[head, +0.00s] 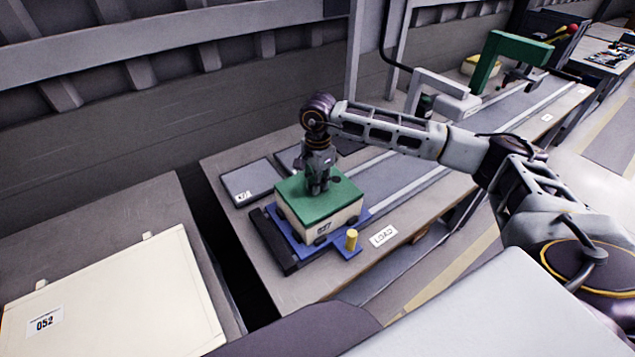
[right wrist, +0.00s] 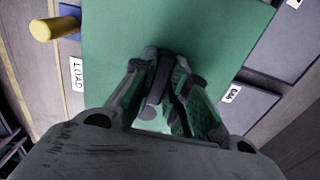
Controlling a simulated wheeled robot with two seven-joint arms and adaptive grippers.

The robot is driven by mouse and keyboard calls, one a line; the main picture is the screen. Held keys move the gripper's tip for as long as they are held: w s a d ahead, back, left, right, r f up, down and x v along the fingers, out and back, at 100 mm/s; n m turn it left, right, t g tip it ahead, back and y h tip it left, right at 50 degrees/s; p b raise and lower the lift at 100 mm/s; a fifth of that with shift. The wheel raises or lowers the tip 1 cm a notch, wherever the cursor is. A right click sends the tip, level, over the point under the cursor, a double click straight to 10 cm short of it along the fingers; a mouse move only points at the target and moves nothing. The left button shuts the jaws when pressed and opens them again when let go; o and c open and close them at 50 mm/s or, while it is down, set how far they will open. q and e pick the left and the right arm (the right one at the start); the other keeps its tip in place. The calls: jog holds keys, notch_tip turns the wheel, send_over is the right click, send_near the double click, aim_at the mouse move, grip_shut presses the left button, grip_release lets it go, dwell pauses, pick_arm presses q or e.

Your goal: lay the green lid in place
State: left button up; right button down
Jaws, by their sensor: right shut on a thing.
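The green lid (head: 318,203) lies flat over the top of a cream box (head: 320,230), and its edges look lined up with the box's walls. The box stands on a blue carrier plate (head: 286,232) at the near end of the bench. My right gripper (head: 319,188) points down at the middle of the lid and is shut on its handle, which the fingers mostly hide. In the right wrist view the green lid (right wrist: 200,35) fills the middle, with the right gripper (right wrist: 162,95) over it. Whether a gap is left under the lid is too small to tell. My left gripper is out of view.
A yellow peg (head: 351,239) stands at the carrier's front corner, beside the LOAD label (head: 383,235). A grey plate (head: 250,183) lies behind left. A green arch (head: 497,58) spans the far track. A cream panel marked 052 (head: 120,290) lies on the left table.

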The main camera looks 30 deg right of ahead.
jog(key=shift+f, duration=0.1)
dwell(0.8)
jog(key=shift+f+b, duration=0.2)
jog(key=shift+b, duration=0.25)
dwell(0.5)
dwell(0.3)
jog(key=c, duration=1.3)
grip_release()
jog(key=shift+r, duration=6)
